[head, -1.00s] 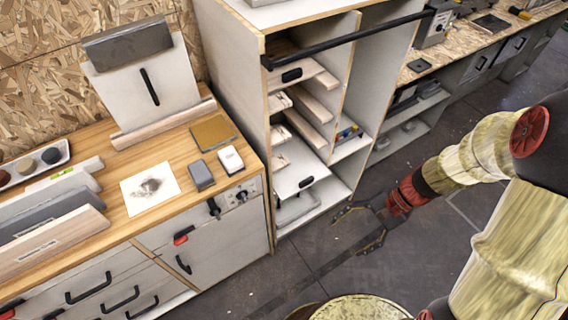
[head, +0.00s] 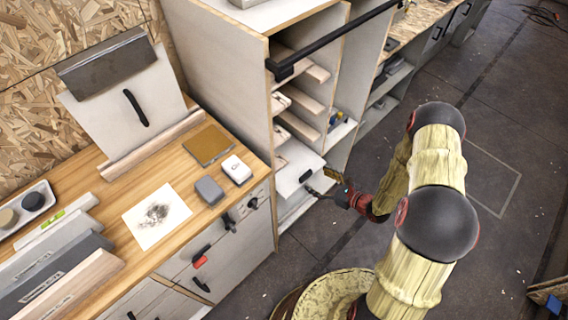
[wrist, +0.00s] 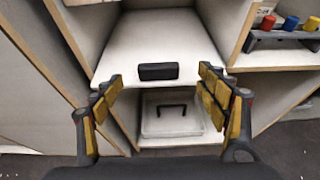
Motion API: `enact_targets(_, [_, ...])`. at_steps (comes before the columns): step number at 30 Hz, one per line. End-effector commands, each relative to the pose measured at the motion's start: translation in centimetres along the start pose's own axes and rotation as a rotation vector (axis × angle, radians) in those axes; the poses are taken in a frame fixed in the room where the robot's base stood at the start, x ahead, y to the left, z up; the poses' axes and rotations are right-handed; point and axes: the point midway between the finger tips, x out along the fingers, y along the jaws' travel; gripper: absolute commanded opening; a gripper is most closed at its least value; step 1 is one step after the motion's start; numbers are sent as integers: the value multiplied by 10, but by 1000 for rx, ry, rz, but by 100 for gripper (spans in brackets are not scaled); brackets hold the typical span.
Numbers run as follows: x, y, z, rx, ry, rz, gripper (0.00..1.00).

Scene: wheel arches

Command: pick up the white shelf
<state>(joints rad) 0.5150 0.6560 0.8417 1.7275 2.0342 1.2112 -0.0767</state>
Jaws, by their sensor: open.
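The white shelf (wrist: 165,40) is a flat white board with a black handle (wrist: 158,71) on its front edge, set in the cabinet. In the head view the white shelf (head: 294,170) sticks out of the cabinet's lower left column. My gripper (wrist: 160,98) is open in the wrist view, its yellow-padded fingers on either side of the handle, with nothing between them. In the head view my gripper (head: 322,185) is at the front of the shelf, and its fingers are small there. I cannot tell whether it touches the shelf.
Below the shelf is a pale box with a dark handle (wrist: 172,108). Cabinet walls stand close on both sides (wrist: 236,35). Coloured items (wrist: 290,22) sit in the right compartment. A wooden counter (head: 165,178) stands left; open floor (head: 470,90) lies right.

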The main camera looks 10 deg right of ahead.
Motion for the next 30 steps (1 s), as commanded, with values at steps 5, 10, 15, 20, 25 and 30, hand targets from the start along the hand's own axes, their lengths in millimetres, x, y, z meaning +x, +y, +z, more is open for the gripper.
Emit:
enact_targets(5, [19, 2, 0, -8, -4, 6, 74])
enact_targets(10, [37, 2, 1, -8, -4, 7, 74])
enact_targets(15, [62, 4, 1, -8, -3, 8, 74])
enact_targets(20, [74, 3, 3, -7, -3, 7, 74])
enact_targets(25, [75, 3, 4, -7, -3, 6, 74])
enact_targets(30, [75, 3, 4, -7, -3, 6, 69])
